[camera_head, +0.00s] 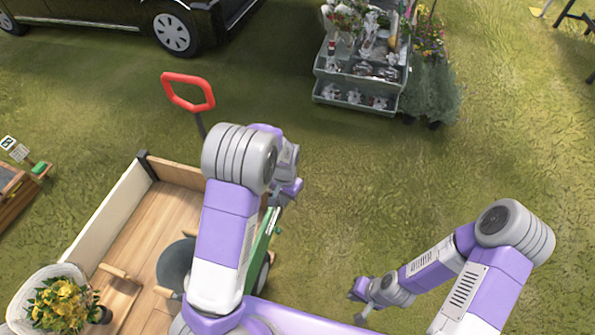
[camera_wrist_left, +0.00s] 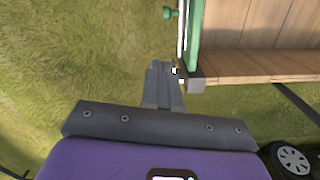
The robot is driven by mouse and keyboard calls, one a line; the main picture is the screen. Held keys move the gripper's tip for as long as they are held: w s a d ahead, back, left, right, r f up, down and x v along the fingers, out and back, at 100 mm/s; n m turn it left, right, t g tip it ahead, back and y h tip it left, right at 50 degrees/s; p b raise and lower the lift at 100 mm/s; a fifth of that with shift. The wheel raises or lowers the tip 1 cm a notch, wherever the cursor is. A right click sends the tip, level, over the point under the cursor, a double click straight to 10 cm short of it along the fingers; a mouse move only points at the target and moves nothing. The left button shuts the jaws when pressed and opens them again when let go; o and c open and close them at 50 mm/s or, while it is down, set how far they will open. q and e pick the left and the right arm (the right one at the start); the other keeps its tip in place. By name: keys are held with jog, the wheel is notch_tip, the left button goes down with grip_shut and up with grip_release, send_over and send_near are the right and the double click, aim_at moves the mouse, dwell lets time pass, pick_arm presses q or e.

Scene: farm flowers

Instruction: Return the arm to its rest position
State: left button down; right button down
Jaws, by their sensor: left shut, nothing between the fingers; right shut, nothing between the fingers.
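My left arm is bent up beside the cart, with its grey and purple elbow high in the head view. My left gripper (camera_head: 279,200) points down near the cart's green side panel. In the left wrist view its two fingers (camera_wrist_left: 161,70) are together with nothing between them, close to the cart's corner post. My right arm is bent at the right of the head view. My right gripper (camera_head: 360,300) is low over the grass, small in the picture, shut, with nothing visible in it.
The wooden cart (camera_head: 118,215) with a red handle (camera_head: 188,105) stands left. A white basket of yellow flowers (camera_head: 58,303) is at its near-left corner. A grey flower rack (camera_head: 330,92) and a dark car (camera_head: 115,14) stand behind. Grass between the arms and rack is clear.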

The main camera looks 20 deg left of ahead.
pick_arm(q)
jog(key=s+d+f+n+h, duration=0.2)
jog(key=s+d+f+n, duration=0.1)
jog(key=s+f, duration=0.8)
jog(key=s+d+f+n+t+h, duration=0.1)
jog(key=s+d+n+h, duration=0.1)
jog(key=s+d, duration=0.3)
jog(key=s, duration=0.3)
jog(key=shift+s+d+f+n, duration=0.15)
jog(key=shift+f+n, duration=0.15)
jog(key=shift+f, duration=0.05)
